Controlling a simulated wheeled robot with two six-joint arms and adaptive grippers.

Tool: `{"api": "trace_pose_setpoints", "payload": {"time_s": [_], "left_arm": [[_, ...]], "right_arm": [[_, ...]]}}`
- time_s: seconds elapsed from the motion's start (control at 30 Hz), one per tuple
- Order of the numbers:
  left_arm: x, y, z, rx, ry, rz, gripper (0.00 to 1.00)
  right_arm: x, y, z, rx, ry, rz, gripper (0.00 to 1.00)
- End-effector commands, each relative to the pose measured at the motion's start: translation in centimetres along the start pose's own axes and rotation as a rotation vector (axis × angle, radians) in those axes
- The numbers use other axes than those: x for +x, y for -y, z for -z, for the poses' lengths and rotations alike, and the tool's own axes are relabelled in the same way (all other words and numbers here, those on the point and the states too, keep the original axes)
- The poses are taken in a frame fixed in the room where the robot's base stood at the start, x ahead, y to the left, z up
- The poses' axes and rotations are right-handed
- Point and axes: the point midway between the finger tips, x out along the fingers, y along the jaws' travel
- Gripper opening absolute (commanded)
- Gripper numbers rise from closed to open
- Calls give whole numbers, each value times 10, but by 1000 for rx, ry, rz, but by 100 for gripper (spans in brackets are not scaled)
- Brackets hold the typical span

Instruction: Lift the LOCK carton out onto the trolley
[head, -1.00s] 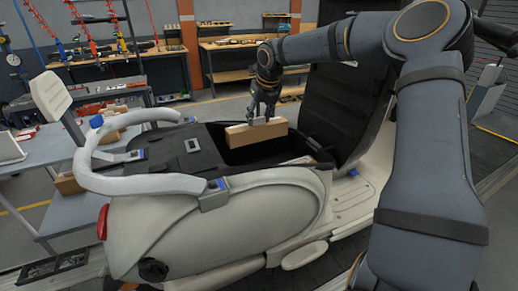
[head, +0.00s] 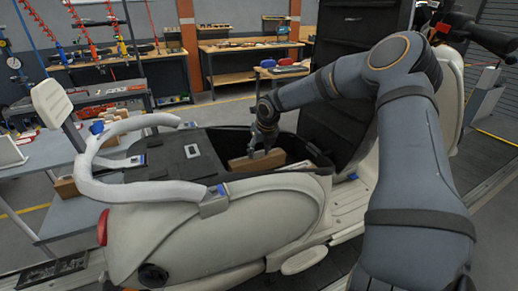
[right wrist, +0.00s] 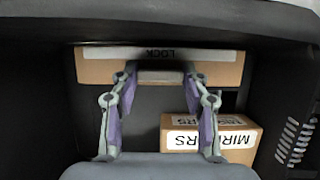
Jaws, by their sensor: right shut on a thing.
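The LOCK carton (head: 250,163) is a long brown box, its end low in the dark open compartment (head: 215,152) of the cream scooter. In the right wrist view the LOCK carton (right wrist: 110,70) spans the top of the picture, its label upside down. My right gripper (head: 262,150) is above it, shut on it; in the right wrist view the fingers (right wrist: 160,80) close on a small grey piece at its near side. A grey two-level trolley (head: 60,222) stands at the left. My left gripper is not in view.
A MIRRORS carton (right wrist: 210,140) lies in the compartment beside the LOCK carton. The raised dark seat (head: 345,90) stands to the right. A white grab rail (head: 130,190) curves around the scooter's rear, between the compartment and the trolley. Small brown cartons (head: 66,188) sit at the left.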

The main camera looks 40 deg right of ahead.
Motion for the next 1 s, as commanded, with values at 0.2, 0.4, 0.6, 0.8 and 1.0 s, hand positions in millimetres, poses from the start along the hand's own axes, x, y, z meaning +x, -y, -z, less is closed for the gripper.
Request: {"api": "trace_pose_setpoints", "payload": {"time_s": [0.2, 0.4, 0.6, 0.8, 1.0], "left_arm": [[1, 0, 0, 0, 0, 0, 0], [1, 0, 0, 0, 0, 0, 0], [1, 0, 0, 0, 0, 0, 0], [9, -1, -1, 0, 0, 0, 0], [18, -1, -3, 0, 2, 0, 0]], "right_arm": [[3, 0, 1, 0, 0, 0, 0], [4, 0, 1, 0, 1, 0, 65], [4, 0, 1, 0, 1, 0, 69], [7, 0, 2, 0, 2, 0, 69], [-27, -1, -1, 0, 8, -4, 69]]}}
